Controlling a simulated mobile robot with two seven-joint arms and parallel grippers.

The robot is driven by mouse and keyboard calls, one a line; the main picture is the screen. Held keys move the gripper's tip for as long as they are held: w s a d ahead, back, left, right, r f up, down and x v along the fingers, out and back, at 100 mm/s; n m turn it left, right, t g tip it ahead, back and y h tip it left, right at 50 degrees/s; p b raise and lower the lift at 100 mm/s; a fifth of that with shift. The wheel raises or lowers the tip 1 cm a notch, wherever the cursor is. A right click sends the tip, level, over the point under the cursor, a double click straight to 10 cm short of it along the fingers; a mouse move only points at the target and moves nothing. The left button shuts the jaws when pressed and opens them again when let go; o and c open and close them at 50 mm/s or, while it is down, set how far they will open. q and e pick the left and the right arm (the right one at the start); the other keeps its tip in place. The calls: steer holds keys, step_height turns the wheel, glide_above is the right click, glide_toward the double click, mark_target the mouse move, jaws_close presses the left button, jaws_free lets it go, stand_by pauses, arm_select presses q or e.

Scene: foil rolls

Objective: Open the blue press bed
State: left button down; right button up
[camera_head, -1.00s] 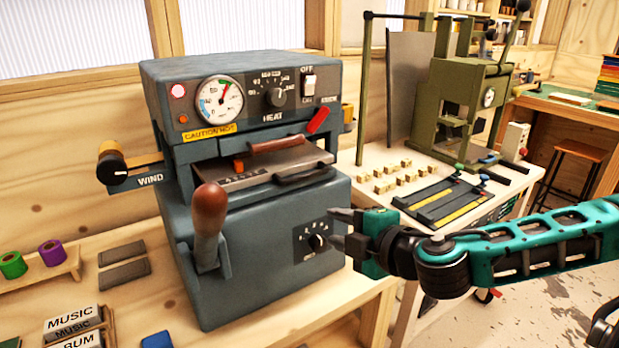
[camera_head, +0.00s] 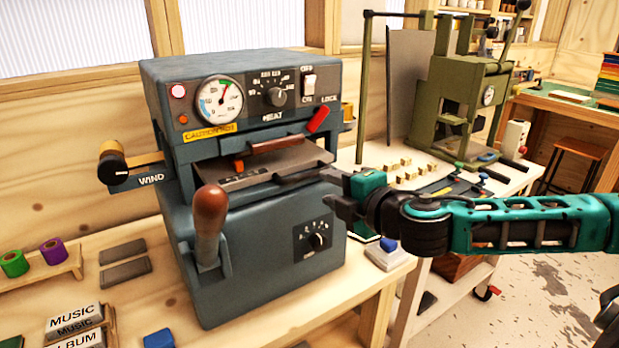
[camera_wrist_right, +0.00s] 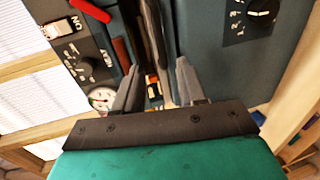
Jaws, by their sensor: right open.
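The blue press (camera_head: 270,235) stands on the wooden bench. Its bed (camera_head: 245,180) is a flat plate in the slot under the heat panel, with a dark handle (camera_head: 290,178) along its front edge. My right gripper (camera_head: 328,188) is at the right end of this handle, fingers pointing left. In the right wrist view the open right gripper (camera_wrist_right: 160,80) has a dark bar, likely the handle, running between or just beyond its fingers. I cannot tell if they touch it. My left gripper is out of view.
A wooden-handled lever (camera_head: 209,215) stands at the press's front left. A red lock lever (camera_head: 318,119) sits above the bed's right end, and a wind crank (camera_head: 112,165) juts out left. A green press (camera_head: 465,100) and small brass blocks (camera_head: 415,170) stand on the right table.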

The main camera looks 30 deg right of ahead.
mark_target(305, 178)
steer(key=p+x, duration=0.1)
steer(key=x, duration=0.7)
steer(key=shift+w, duration=0.1)
jaws_close()
stand_by(0.6)
